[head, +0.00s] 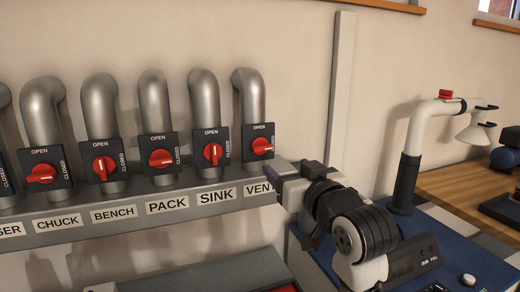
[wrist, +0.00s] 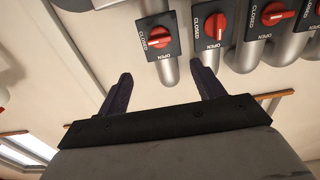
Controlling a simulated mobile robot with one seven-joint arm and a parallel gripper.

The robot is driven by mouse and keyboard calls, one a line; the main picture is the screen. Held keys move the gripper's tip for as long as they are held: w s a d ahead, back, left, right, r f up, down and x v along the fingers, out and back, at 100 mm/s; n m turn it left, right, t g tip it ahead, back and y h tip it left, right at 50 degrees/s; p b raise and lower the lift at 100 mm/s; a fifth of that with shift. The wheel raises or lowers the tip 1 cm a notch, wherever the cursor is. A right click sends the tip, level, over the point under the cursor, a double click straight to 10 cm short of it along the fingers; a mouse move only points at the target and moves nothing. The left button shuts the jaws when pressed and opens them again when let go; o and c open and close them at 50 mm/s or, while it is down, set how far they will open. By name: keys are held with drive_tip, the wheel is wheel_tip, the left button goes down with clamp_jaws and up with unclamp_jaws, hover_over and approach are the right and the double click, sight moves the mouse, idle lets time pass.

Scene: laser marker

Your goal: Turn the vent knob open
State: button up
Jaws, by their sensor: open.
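The vent knob (head: 262,146) is a red handle on a black plate, rightmost in the row above the label VENT. Its handle lies horizontal, with its white mark toward CLOSED. It also shows in the wrist view (wrist: 158,38), which sees the row upside down. My gripper (head: 287,180) is just below and right of the knob in the head view, covering the end of the VENT label. In the wrist view my gripper (wrist: 165,76) is open and empty, its two dark fingers apart, with the knob beyond the gap between the tips. Nothing touches the knob.
The sink knob (head: 213,153) stands close to the left, its handle upright. The pack knob (head: 161,158) and other knobs on grey pipes continue leftward. A blue machine (head: 450,240) stands below right, with a white extraction arm (head: 425,115) beside it.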

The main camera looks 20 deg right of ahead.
sight(264, 148)
drive_tip(key=w+p, duration=0.1)
drive_tip(key=w, duration=0.3)
drive_tip(key=w+p, duration=0.1)
drive_tip(key=w, duration=0.4)
drive_tip(key=w+p, duration=0.1)
drive_tip(key=w, duration=0.3)
drive_tip(key=shift+w+a, duration=0.25)
drive_tip(key=shift+w, duration=0.05)
drive_tip(key=c, duration=1)
